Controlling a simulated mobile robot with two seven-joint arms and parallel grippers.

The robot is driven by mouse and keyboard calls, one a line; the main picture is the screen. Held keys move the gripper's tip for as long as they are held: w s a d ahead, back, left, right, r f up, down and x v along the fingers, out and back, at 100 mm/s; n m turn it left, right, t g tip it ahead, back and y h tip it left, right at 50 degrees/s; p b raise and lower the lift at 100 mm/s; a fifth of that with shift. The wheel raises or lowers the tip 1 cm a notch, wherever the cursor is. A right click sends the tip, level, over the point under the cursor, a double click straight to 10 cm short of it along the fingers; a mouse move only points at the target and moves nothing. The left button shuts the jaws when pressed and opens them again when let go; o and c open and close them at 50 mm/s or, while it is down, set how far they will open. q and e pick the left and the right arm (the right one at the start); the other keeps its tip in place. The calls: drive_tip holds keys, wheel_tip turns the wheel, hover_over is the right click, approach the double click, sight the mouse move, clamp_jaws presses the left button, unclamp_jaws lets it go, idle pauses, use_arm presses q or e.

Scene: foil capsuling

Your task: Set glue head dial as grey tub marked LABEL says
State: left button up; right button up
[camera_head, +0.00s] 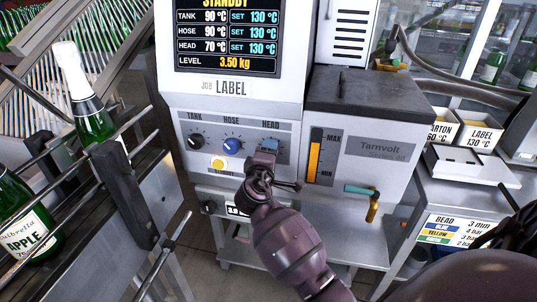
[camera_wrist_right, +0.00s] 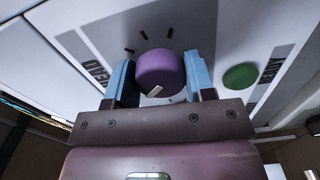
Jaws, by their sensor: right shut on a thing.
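The glue machine's front panel (camera_head: 238,140) has TANK, HOSE and HEAD dials. My right gripper (camera_head: 266,150) covers the HEAD dial in the head view. In the right wrist view the HEAD dial (camera_wrist_right: 158,68) is purple and sits between my right gripper's blue fingers (camera_wrist_right: 158,80), which are shut on it. Its white pointer mark faces the bottom of that view, tilted slightly. The screen (camera_head: 228,40) reads HEAD 70 °C, SET 130 °C. The grey tub marked LABEL (camera_head: 480,136) reads 130 °C and stands at the right. My left gripper is out of view.
The black TANK dial (camera_head: 194,142), blue HOSE dial (camera_head: 232,146) and a yellow button (camera_head: 218,164) are left of my gripper. A green button (camera_wrist_right: 240,76) is near one finger. The CARTON tub (camera_head: 441,128) is beside LABEL. Bottles (camera_head: 88,110) and rails fill the left.

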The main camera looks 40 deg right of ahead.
idle(0.3)
drive_tip(key=o, duration=0.9)
drive_tip(key=shift+a, duration=0.1)
drive_tip(key=v, duration=1)
drive_tip(key=shift+s+a, duration=0.2)
drive_tip(key=shift+s, duration=0.15)
